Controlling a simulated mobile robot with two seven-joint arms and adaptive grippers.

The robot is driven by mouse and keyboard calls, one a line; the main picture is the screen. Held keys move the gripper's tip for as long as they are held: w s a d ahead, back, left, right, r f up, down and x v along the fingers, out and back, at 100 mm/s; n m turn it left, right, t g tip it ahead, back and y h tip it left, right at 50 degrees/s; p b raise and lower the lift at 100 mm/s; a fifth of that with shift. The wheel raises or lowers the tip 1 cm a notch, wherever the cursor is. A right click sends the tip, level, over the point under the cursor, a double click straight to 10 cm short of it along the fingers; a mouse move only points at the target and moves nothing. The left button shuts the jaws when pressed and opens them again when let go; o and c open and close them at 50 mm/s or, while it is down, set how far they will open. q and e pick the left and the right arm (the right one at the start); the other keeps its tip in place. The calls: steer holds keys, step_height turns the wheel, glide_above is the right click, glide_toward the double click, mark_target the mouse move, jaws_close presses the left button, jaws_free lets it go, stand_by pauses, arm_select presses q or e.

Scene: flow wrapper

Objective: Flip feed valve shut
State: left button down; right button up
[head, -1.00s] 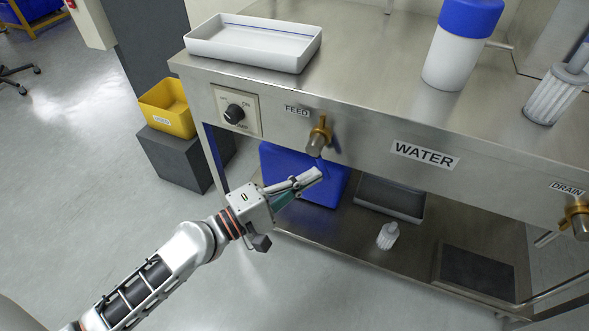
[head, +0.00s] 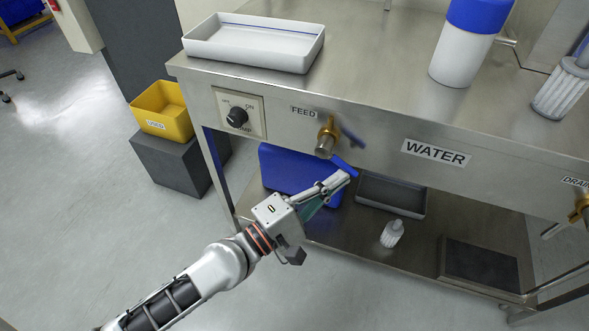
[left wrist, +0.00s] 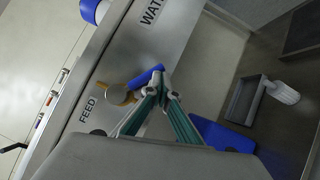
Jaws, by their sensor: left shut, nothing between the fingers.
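The feed valve (head: 326,138) is a brass fitting on the steel front panel, below the FEED label (head: 303,112). Its blue handle (head: 345,167) slants down and to the right in the head view. In the left wrist view the handle (left wrist: 146,77) runs from the brass body (left wrist: 117,95) toward my fingertips. My left gripper (head: 344,180) is shut and empty, just below the handle's free end. My right gripper is not in view.
A pump knob (head: 237,117) sits left of the valve. The WATER label (head: 435,152) and drain valve (head: 582,205) are to the right. Below are a blue container (head: 285,170), grey tray (head: 392,196) and white filter (head: 391,234) on the lower shelf.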

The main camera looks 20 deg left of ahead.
arm_select(q)
steer(key=shift+d+r+n+t, duration=0.4)
steer(key=shift+d+r+n, duration=0.4)
steer(key=shift+d+r, duration=0.25)
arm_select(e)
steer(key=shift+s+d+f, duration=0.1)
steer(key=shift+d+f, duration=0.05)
arm_select(q)
steer(key=shift+r, duration=0.1)
steer(key=shift+a, duration=0.1)
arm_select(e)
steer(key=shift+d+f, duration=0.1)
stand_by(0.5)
arm_select(q)
steer(key=v, duration=1.2)
